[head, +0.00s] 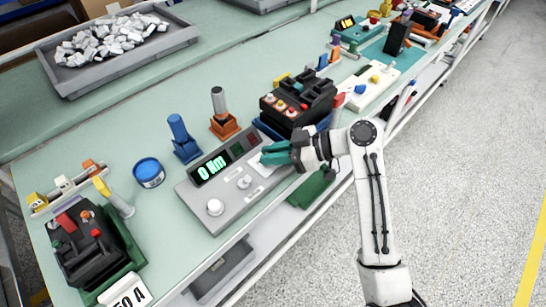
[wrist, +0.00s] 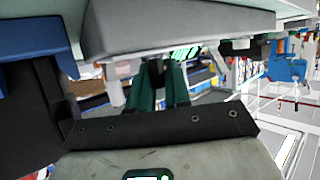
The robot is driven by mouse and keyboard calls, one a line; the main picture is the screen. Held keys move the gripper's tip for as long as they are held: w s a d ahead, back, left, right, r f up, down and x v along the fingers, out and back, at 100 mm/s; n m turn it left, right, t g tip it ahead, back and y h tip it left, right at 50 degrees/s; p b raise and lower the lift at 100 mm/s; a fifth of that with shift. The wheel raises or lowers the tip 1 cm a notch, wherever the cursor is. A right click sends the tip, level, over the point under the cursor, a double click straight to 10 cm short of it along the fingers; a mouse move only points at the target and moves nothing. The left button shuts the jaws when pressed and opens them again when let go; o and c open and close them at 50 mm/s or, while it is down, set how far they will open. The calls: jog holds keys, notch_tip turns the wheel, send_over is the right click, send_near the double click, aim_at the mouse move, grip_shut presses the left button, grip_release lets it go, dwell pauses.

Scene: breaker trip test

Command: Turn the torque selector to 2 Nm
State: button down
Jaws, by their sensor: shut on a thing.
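A grey test console (head: 222,222) lies on the bench, with a lit green display (head: 211,169) that reads 0 Nm. A large pale round knob (head: 215,207) sits at its near left corner and a smaller one (head: 244,181) at its middle. In the wrist view the green fingers (wrist: 158,88) are close together under the console's grey edge (wrist: 180,25). They are shut on a control there, mostly hidden by the fingers. No selector marks are readable.
A black breaker (head: 298,100) with coloured buttons stands just behind my gripper. The floor at right is clear.

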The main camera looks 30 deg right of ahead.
jog(key=shift+n+g, duration=0.5)
jog(key=shift+g, duration=0.1)
jog(key=shift+y+b, duration=0.3)
jog(key=c, duration=1.2)
grip_release()
jog(key=shift+o, duration=0.2)
jog(key=v, duration=1)
jog(key=shift+d+b, duration=0.4)
jog(key=shift+b, duration=0.05)
jog(key=shift+r, duration=0.15)
